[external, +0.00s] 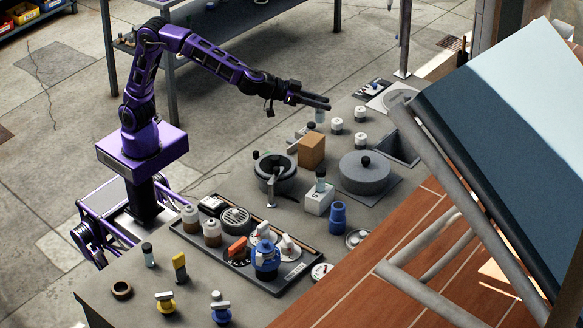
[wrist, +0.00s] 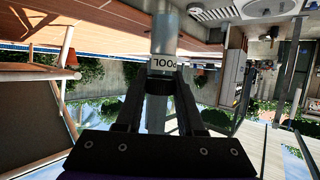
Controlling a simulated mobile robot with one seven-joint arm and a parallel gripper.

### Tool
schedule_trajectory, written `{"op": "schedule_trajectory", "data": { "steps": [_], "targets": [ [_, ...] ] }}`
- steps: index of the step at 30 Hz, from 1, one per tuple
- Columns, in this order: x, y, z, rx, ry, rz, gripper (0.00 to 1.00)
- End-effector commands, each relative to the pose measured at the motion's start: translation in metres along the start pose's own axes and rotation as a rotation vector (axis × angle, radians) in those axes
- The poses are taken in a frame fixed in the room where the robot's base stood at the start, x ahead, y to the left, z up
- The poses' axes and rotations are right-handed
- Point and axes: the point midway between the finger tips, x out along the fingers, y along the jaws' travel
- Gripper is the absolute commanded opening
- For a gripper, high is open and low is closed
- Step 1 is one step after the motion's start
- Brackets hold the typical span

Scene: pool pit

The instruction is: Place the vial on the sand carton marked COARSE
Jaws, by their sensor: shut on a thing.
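My gripper (external: 325,102) reaches out over the far part of the counter, shut on a vial (external: 320,116). In the wrist view the vial (wrist: 166,36) is a pale glassy cylinder between the fingers, with a white label that reads POOL upside down. A brown carton (external: 311,150) stands below and slightly left of the gripper in the external view. A white carton (external: 318,203) stands nearer, with a dark-capped vial (external: 320,181) at its top. I cannot read COARSE on either carton.
Several small white-sided jars (external: 337,126) stand near the gripper. A tray (external: 292,277) of valves and bottles fills the front. A tilted blue panel (external: 500,150) rises at right.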

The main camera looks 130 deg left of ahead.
Motion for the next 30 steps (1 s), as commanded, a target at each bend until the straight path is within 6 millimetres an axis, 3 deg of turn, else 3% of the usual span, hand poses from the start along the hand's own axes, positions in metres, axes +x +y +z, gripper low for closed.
{"op": "schedule_trajectory", "data": {
  "steps": [1,6,14,26,30],
  "targets": [
    [0.002,-0.026,0.0,-0.014,0.0,-0.036,0.0],
    [0.002,-0.085,0.004,-0.051,0.0,-0.122,0.0],
    [-0.001,-0.143,0.011,-0.085,0.0,-0.206,0.0],
    [0.018,-0.139,0.053,-0.08,0.0,-0.2,0.0],
    [0.027,-0.138,0.076,-0.081,-0.002,-0.2,0.0]
  ]
}}
